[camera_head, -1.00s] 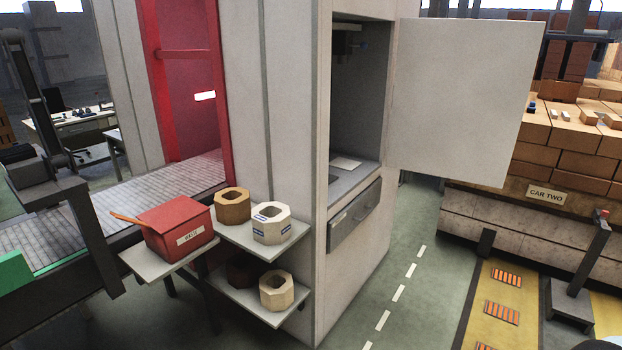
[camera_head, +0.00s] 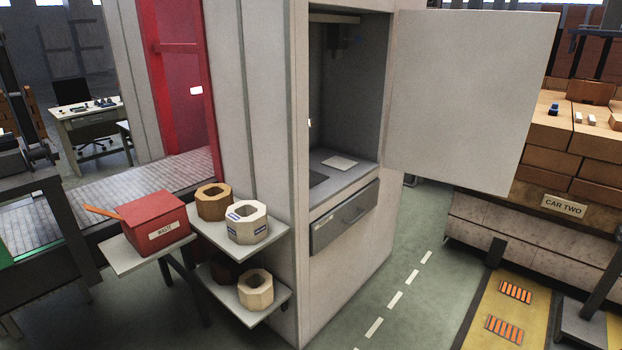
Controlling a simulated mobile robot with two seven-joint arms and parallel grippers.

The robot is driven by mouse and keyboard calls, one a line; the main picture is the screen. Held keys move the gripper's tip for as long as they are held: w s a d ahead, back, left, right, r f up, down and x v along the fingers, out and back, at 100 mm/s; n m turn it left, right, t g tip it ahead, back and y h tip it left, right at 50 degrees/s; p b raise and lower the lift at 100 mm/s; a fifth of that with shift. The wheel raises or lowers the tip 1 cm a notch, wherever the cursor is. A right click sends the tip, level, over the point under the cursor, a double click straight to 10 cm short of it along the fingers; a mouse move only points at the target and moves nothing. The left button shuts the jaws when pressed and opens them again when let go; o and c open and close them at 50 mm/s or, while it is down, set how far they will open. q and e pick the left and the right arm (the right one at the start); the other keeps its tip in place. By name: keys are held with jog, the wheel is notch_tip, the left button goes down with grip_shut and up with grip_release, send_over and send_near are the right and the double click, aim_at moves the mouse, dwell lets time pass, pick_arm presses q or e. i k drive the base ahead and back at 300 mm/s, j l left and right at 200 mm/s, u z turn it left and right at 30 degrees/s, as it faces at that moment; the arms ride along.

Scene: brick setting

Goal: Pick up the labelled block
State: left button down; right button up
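The labelled block (camera_head: 247,223) is a cream octagonal block with a hole through its middle and blue-and-white labels on its sides. It sits upright on the upper grey shelf (camera_head: 268,245), beside the cabinet wall. A plain brown octagonal block (camera_head: 213,203) stands just behind and left of it on the same shelf. A plain cream block (camera_head: 255,289) without visible labels sits on the lower shelf (camera_head: 262,313), with a darker block (camera_head: 224,272) in shadow beside it. Neither of my grippers shows in the view.
A red waste box (camera_head: 154,226) with an orange stick stands on a grey table left of the shelves. The tall cabinet (camera_head: 270,130) has its door (camera_head: 470,100) swung open to the right. Green floor (camera_head: 400,290) is clear in front. A brick-loaded car (camera_head: 565,207) stands at right.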

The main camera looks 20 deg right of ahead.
aim_at(246, 220)
jog(key=l, duration=0.95)
jog(key=k+l, duration=0.15)
jog(key=l, duration=0.85)
jog(key=i+j+z, duration=0.1)
jog(key=j, duration=0.25)
jog(key=i+j+z, duration=0.1)
jog(key=i+j, duration=0.2)
jog(key=i+j+z, duration=0.1)
jog(key=j, duration=0.3)
jog(key=i+j+z, duration=0.1)
jog(key=i+j, duration=0.15)
jog(key=j, duration=0.15)
jog(key=i+j+z, duration=0.1)
jog(key=j, duration=0.3)
jog(key=i+j+z, duration=0.1)
jog(key=j, duration=0.3)
jog(key=i+j+z, duration=0.1)
jog(key=j, duration=0.3)
jog(key=i+j+z, duration=0.1)
jog(key=j, duration=0.35)
jog(key=i, duration=0.1)
